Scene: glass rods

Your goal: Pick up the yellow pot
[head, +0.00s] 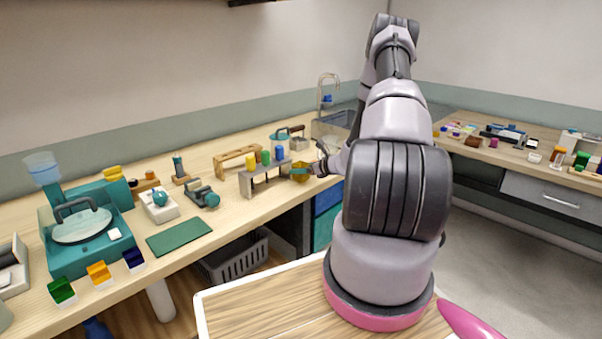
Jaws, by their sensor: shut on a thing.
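The fingertips are small and partly merge with the pot. I cannot tell whether the pot touches the counter or hangs just above it.
A wooden stand (236,157) and a sink (334,125) are behind. A green mat (180,236) lies farther left. A grey basket (236,262) is under the counter.

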